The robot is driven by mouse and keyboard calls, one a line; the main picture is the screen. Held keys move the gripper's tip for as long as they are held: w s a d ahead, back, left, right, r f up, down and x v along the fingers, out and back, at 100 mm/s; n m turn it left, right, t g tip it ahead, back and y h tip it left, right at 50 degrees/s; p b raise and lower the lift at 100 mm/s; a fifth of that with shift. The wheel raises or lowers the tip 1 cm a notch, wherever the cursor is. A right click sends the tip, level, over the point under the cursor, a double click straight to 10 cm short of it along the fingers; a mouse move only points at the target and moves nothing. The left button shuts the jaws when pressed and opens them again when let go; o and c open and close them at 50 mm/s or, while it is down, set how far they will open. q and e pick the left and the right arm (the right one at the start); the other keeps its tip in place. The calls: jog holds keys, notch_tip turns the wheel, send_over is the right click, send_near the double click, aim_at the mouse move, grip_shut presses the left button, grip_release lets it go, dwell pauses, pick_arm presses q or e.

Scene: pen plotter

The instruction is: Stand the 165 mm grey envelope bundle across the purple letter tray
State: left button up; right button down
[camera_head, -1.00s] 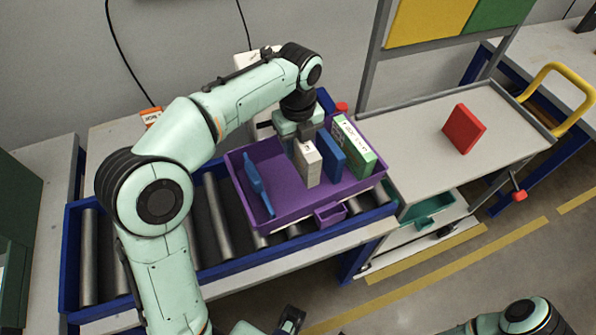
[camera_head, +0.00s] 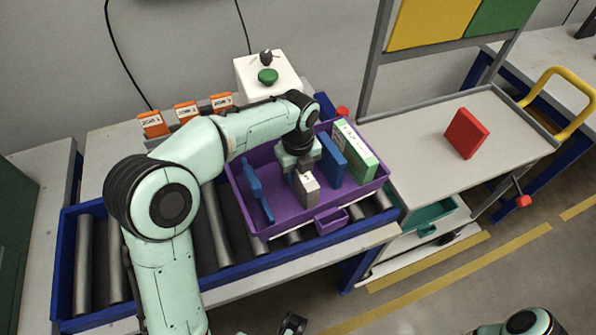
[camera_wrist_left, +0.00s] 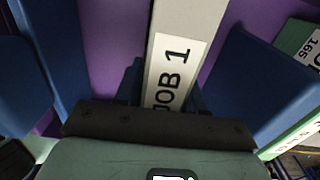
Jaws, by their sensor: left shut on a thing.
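The grey envelope bundle (camera_head: 307,189) is upright inside the purple letter tray (camera_head: 252,224), between two blue upright plates. My left gripper (camera_head: 299,172) is shut on it from above. In the left wrist view the bundle (camera_wrist_left: 187,40) shows a white "JOB 1" label between the fingers. Whether its lower edge touches the tray floor is hidden. A dark part at the bottom edge of the head view may be my right gripper (camera_head: 291,323); its fingers cannot be made out.
A blue plate (camera_head: 256,188) leans at left in the tray; another (camera_head: 331,158) stands right of the bundle. A green-and-white bundle (camera_head: 355,152) stands at the tray's right end. The tray is on a roller conveyor (camera_head: 215,225).

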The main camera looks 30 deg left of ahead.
pick_arm(q)
jog(key=o, duration=1.2)
jog(key=shift+f, duration=0.15)
jog(key=shift+c, duration=0.2)
notch_tip(320, 180, up, 12)
jog(key=p, duration=0.2)
jog(key=shift+r+p, duration=0.2)
jog(key=shift+p, duration=0.15)
jog(key=shift+s, duration=0.1)
